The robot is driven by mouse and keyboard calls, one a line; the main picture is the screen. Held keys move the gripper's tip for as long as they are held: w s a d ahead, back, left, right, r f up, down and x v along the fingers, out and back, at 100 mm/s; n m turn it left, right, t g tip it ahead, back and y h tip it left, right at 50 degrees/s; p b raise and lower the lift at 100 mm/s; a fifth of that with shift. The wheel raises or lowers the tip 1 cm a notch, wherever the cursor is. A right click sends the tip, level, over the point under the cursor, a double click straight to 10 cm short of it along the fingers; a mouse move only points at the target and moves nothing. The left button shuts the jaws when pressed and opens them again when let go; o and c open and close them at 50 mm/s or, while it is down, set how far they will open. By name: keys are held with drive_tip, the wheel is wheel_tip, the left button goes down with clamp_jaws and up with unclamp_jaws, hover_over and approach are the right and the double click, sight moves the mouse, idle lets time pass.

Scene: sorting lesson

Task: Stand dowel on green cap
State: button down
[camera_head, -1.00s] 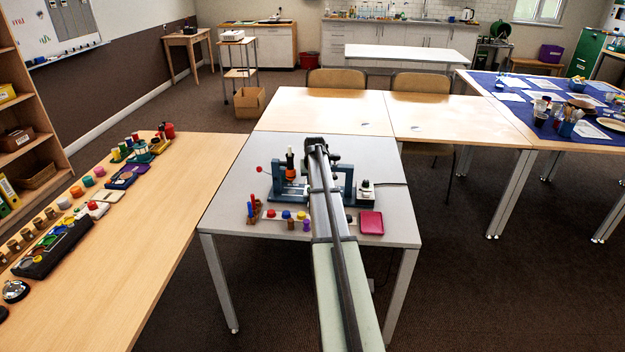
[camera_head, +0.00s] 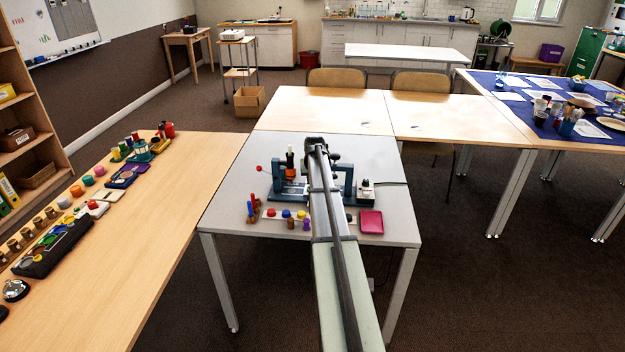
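Small coloured caps stand in a row on a pale strip on the grey table (camera_head: 385,150): a red cap (camera_head: 271,213), a blue cap (camera_head: 287,214) and a yellow cap (camera_head: 301,215). I cannot make out a green cap there; my arm covers part of the row. Upright red and blue pegs (camera_head: 252,206) stand at the row's left end. A brown peg (camera_head: 291,224) and a purple peg (camera_head: 306,224) stand in front of the caps. Which of them is the dowel I cannot tell. My arm reaches over the table, and my gripper is hidden behind it.
A blue-grey apparatus (camera_head: 348,182) with uprights stands behind the row, with a black and orange piece (camera_head: 290,165) at its left. A magenta tray (camera_head: 371,222) lies at the front right. The wooden side table (camera_head: 190,215) holds many coloured items along its left edge.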

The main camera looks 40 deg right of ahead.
drive_tip(key=shift+f, duration=0.1)
idle(0.3)
drive_tip(key=c, duration=1)
unclamp_jaws()
drive_tip(key=shift+o, duration=0.3)
drive_tip(key=o, duration=0.3)
drive_tip(key=shift+o, duration=0.2)
drive_tip(key=shift+r, duration=0.2)
drive_tip(key=shift+r, duration=3.35)
